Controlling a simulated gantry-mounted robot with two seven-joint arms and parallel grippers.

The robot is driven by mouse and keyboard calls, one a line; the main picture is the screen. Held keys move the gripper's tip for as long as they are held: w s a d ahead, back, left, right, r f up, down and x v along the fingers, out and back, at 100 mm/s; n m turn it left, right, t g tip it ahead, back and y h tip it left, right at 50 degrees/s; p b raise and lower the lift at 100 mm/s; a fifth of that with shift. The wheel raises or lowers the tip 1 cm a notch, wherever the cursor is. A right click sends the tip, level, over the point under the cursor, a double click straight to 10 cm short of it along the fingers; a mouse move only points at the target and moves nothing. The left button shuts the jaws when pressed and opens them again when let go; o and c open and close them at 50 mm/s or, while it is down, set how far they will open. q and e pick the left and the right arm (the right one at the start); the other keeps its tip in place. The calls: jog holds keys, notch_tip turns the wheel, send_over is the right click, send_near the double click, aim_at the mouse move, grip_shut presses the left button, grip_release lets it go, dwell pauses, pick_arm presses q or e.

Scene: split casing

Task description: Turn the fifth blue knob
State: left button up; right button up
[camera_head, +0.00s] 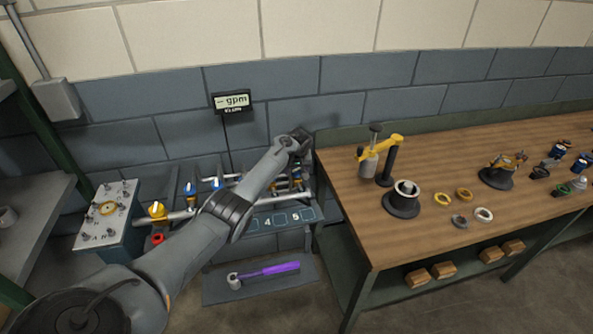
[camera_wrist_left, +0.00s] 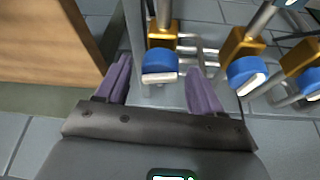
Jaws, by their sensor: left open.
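Blue knobs with white handles sit in a row on brass valves. In the head view, two blue knobs (camera_head: 190,188) show at the row's left, and my left arm hides part of the row. Number plates 4 (camera_head: 268,222) and 5 (camera_head: 295,217) are visible below it. In the left wrist view, the blue knob nearest the workbench (camera_wrist_left: 160,61) lies between the spread purple fingers of my left gripper (camera_wrist_left: 158,88). A gap shows on both sides of the knob. A neighbouring blue knob (camera_wrist_left: 247,73) is outside the fingers. My right gripper is not in view.
A wooden workbench (camera_head: 440,240) with tools and rings stands right of the valve row. A yellow knob (camera_head: 157,210) and red handwheel (camera_head: 157,238) are at the row's left. A gpm display (camera_head: 231,101) stands behind. A purple-handled tool (camera_head: 270,269) lies below.

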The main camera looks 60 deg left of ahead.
pick_arm(q)
jog(key=shift+c, duration=0.4)
jog(key=c, duration=0.9)
jog(key=shift+s+r+m+t+p, duration=0.1)
jog(key=shift+r+m+t+p, duration=0.2)
jog(key=shift+m+p, duration=0.7)
jog(key=shift+c, duration=0.2)
jog(key=shift+f+m+h+p, duration=0.25)
jog(key=shift+m+h+p, duration=0.15)
jog(key=shift+m, duration=0.2)
jog(key=shift+t, duration=0.3)
jog(key=o, duration=1)
jog(key=shift+r, duration=0.1)
